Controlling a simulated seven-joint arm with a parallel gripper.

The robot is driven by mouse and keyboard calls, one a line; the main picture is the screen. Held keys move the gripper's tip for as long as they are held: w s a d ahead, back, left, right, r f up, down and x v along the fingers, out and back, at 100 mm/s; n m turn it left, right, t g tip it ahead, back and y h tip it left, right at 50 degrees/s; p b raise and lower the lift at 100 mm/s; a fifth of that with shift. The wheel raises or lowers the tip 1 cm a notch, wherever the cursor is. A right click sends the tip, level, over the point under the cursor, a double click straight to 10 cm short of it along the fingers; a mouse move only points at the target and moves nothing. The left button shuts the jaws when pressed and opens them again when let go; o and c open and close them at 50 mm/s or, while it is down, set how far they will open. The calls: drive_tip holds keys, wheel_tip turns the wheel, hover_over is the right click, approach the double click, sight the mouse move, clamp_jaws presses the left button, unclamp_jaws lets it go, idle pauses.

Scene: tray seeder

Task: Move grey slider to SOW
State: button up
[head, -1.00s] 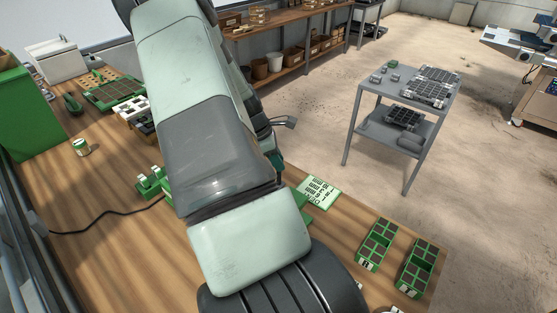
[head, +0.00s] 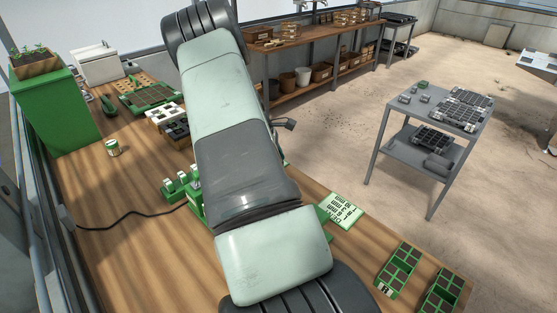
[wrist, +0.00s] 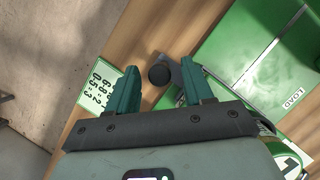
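In the wrist view, the green seeder (wrist: 240,42) has the word LOAD on its panel at the right. A round black knob (wrist: 160,74) stands in front of a small grey piece (wrist: 184,78), beside the seeder's edge. This looks like the grey slider, but I cannot tell for sure. The word SOW does not show. My gripper (wrist: 160,88) is open, its two teal fingers apart with the knob between and beyond their tips. I see no contact. In the head view my arm hides the gripper and most of the seeder (head: 178,187).
A white number card (head: 342,209) lies right of my arm; it also shows in the wrist view (wrist: 102,92). Green planter trays (head: 399,268) sit at the bench's right end. A small can (head: 113,148) and a black cable (head: 140,215) lie left. A grey cart (head: 385,160) stands beyond.

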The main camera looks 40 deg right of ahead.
drive_tip(key=v, duration=1.1)
drive_tip(key=shift+f, duration=0.1)
idle(0.4)
drive_tip(key=s+a+r+m+t+y, duration=0.1)
drive_tip(key=s+a+r+m+t, duration=0.15)
drive_tip(key=a+r, duration=0.85)
drive_tip(key=s+a+r+m+t+y, duration=0.1)
drive_tip(key=s+a+r+m+t, duration=0.15)
drive_tip(key=a+r, duration=0.75)
drive_tip(key=s+a+r+m+t, duration=0.1)
drive_tip(key=s+a+t, duration=0.1)
drive_tip(key=s+a, duration=0.4)
drive_tip(key=s+a+r+m+t+y, duration=0.1)
drive_tip(key=s+a+r+m, duration=0.1)
drive_tip(key=s+a, duration=0.5)
drive_tip(key=s, duration=0.5)
drive_tip(key=shift+a+r+m+t, duration=0.25)
drive_tip(key=shift+m+t, duration=0.05)
drive_tip(key=shift+t, duration=0.1)
